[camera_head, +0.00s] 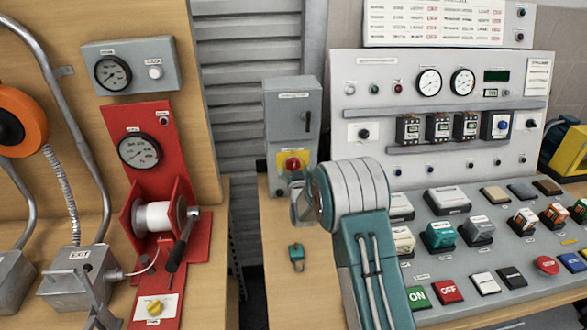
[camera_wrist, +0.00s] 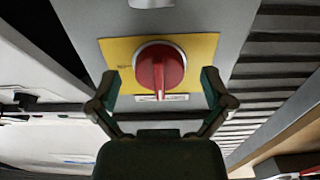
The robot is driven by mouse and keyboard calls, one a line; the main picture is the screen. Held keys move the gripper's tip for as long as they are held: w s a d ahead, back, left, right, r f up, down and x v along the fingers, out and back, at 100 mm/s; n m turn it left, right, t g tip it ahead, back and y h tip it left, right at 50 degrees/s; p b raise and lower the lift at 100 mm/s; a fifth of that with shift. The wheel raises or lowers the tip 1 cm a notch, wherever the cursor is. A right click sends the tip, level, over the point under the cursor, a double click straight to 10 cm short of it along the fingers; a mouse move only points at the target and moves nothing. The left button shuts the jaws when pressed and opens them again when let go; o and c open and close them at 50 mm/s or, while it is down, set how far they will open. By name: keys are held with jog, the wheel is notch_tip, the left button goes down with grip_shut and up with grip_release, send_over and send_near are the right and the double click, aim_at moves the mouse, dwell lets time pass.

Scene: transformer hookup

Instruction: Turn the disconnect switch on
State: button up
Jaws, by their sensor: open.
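The disconnect switch is a red rotary knob (camera_head: 293,164) on a yellow plate (camera_head: 283,156), low on the front of a grey box (camera_head: 292,106). In the wrist view the red knob (camera_wrist: 160,70) is centred on the yellow plate (camera_wrist: 205,50), its grip bar pointing straight down in the picture. My gripper (camera_wrist: 160,88) is open, with one finger on each side of the knob. I cannot tell whether the fingers touch it. In the head view my teal and grey arm stands just in front of the box and hides most of the gripper.
A control panel (camera_head: 400,80) with gauges and a sloped button desk (camera_head: 470,255) stand to the right. A red winch panel (camera_head: 135,120) is on the left. A small teal padlock-like item (camera_head: 296,252) lies on the wooden bench (camera_head: 285,295) below the box.

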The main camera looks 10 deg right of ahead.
jog(key=shift+w, duration=0.4)
jog(key=c, duration=1.1)
jog(key=shift+c, duration=0.2)
